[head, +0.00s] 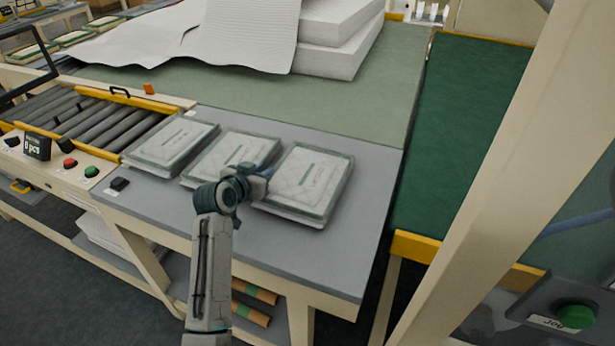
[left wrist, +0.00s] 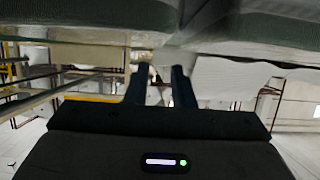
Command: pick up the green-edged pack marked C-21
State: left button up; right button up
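Three flat whitish packs with green edges lie in a row on the grey table: a left pack (head: 172,143), a middle pack (head: 228,154) and a right pack (head: 309,181). Their printed marks are too small to read, so I cannot tell which is C-21. My left gripper (head: 264,173) is at the gap between the middle and right packs, low by their near ends. Its two dark fingers (left wrist: 160,74) stand apart with nothing seen between them in the left wrist view. Whether they touch a pack I cannot tell. My right gripper is not in view.
White wadding (head: 235,35) and thick white slabs (head: 338,40) lie at the back. A dark green belt (head: 460,130) runs at the right. The grey table's front right is clear.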

aim_at(276, 166)
pick_arm(q)
jog(key=shift+x, duration=0.8)
jog(key=shift+w+d+f, duration=0.15)
jog(key=shift+w+f, duration=0.05)
jog(key=shift+w, duration=0.1)
jog(key=p+x, duration=0.2)
jog(key=shift+w+f, duration=0.3)
jog(key=shift+f, duration=0.1)
jog(key=shift+x, duration=0.9)
jog(key=shift+s, duration=0.1)
grip_shut()
